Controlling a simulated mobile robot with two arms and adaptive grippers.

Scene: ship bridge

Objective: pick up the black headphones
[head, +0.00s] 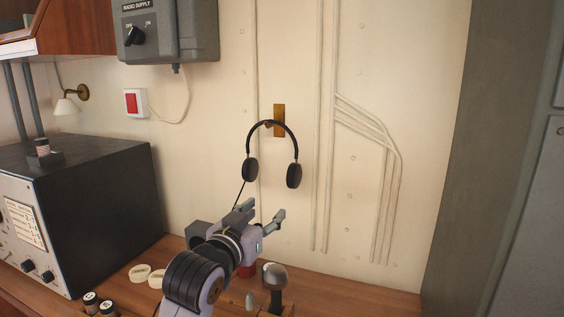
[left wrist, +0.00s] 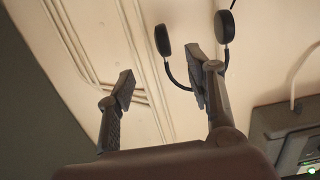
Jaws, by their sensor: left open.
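The black headphones (head: 271,126) hang by their headband from a brass hook plate (head: 279,119) on the cream wall, with both ear cups hanging down. My left gripper (head: 262,216) is open and empty, below the headphones and in front of the wall, apart from the ear cups in the head view. In the left wrist view, the headphones (left wrist: 164,42) show upside down at the top, beyond the right finger, which hides part of the headband. The open left gripper (left wrist: 162,88) has nothing between its fingers. My right gripper is not in view.
A black radio cabinet (head: 95,190) stands on the wooden desk (head: 345,287) at the left. A round-knobbed lever (head: 275,277) stands on the desk near my left arm. Pipes (head: 392,150) run along the wall right of the headphones. A grey radio supply box (head: 165,30) hangs upper left.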

